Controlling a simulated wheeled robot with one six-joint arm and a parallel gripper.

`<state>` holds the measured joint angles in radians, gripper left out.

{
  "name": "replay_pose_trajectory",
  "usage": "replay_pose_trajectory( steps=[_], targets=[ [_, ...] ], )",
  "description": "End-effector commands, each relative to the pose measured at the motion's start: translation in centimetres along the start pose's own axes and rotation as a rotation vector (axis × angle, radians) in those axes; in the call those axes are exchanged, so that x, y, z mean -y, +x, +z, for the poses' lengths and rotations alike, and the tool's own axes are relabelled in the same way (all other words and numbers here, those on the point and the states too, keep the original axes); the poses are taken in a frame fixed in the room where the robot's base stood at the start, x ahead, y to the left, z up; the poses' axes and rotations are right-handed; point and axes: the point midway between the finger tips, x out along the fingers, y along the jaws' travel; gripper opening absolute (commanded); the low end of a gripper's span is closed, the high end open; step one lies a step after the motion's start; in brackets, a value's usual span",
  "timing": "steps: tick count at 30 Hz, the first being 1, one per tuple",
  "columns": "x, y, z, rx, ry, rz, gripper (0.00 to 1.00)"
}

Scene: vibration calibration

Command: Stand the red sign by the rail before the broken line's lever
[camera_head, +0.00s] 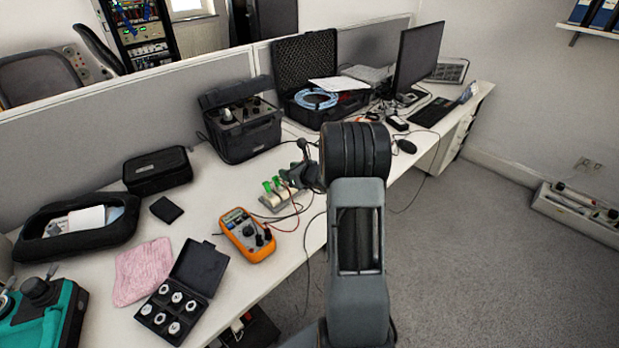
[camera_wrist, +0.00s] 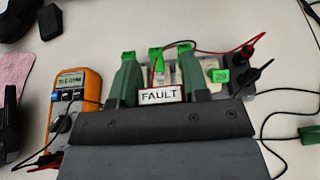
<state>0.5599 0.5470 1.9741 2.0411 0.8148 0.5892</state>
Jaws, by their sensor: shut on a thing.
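My gripper (camera_wrist: 157,70) is shut on the red sign (camera_wrist: 160,95), a small plate with a white face reading FAULT and a thin red edge. The sign sits between the green fingers in the wrist view. Behind it is the rail with pale blocks and green levers (camera_wrist: 155,53); the fingers partly hide them. Whether the sign touches the table is unclear.
An orange multimeter (camera_head: 247,235) stands left of the rail, with red and black leads running to it. A black case (camera_head: 240,125) is behind. A box of round parts (camera_head: 185,292) and a pink cloth (camera_head: 143,270) lie further left.

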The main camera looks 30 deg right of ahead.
Motion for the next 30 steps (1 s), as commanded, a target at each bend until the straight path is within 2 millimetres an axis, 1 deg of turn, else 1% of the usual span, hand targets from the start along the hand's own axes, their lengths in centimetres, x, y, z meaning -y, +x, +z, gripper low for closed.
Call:
replay_pose_trajectory(
  steps=[1,4,7,10,13,20,30],
  targets=[
    [1.7,0.1,-1.3,-0.003,0.005,-0.009,0.19],
    [4.1,-0.1,-2.5,-0.008,0.008,-0.017,0.19],
    [5.8,-0.3,-3.4,-0.012,0.010,-0.024,0.19],
    [6.8,-0.5,-4.0,-0.016,0.013,-0.028,0.19],
    [7.3,-0.6,-4.3,-0.018,0.014,-0.030,0.19],
    [7.4,-0.2,-5.4,-0.018,0.016,-0.031,0.19],
    [7.4,0.9,-8.4,-0.018,0.015,-0.031,0.19]
  ],
)
